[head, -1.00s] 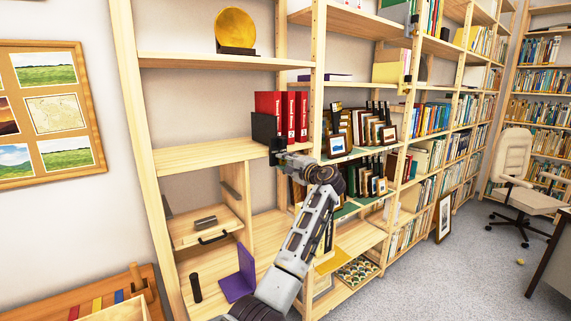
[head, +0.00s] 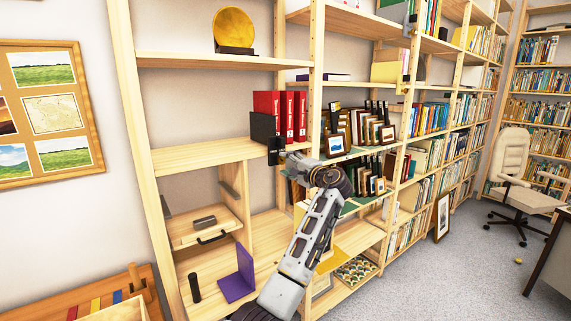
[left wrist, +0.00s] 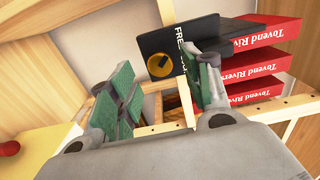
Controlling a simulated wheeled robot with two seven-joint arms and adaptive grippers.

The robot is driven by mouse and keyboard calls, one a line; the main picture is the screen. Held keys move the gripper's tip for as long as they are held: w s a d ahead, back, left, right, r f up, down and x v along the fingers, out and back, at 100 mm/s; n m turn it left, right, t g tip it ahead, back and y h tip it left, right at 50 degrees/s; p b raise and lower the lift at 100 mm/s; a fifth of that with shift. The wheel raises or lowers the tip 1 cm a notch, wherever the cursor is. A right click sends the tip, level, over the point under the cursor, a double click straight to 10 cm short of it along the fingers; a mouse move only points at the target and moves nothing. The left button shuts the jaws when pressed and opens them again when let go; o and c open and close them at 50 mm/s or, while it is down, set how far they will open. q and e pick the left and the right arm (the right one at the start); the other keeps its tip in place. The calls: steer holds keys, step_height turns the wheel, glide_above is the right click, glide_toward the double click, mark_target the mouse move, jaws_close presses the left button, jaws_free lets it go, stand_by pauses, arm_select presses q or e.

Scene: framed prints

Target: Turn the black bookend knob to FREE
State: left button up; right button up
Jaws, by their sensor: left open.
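The black bookend (head: 262,127) stands at the left end of the red binders on a middle shelf. In the left wrist view the bookend (left wrist: 210,36) shows a round brass knob (left wrist: 160,65) with a dark mark. White lettering starting "FREE" (left wrist: 180,40) runs beside the knob; a finger hides the rest. I cannot tell which setting the knob points to. My left gripper (head: 277,154) is open in front of the bookend. In the wrist view its green-padded fingers (left wrist: 157,92) are spread, with the knob beyond the gap, apparently not gripped. My right gripper is not in view.
Red binders (head: 288,116) stand close beside the bookend. Framed prints (head: 360,128) fill the shelf bay to the right. A purple bookend (head: 237,275) and a black cylinder (head: 195,287) stand on a lower shelf. The shelf left of the black bookend (head: 200,155) is bare.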

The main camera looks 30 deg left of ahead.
arm_select(q)
steer(key=v, duration=0.9)
stand_by(0.4)
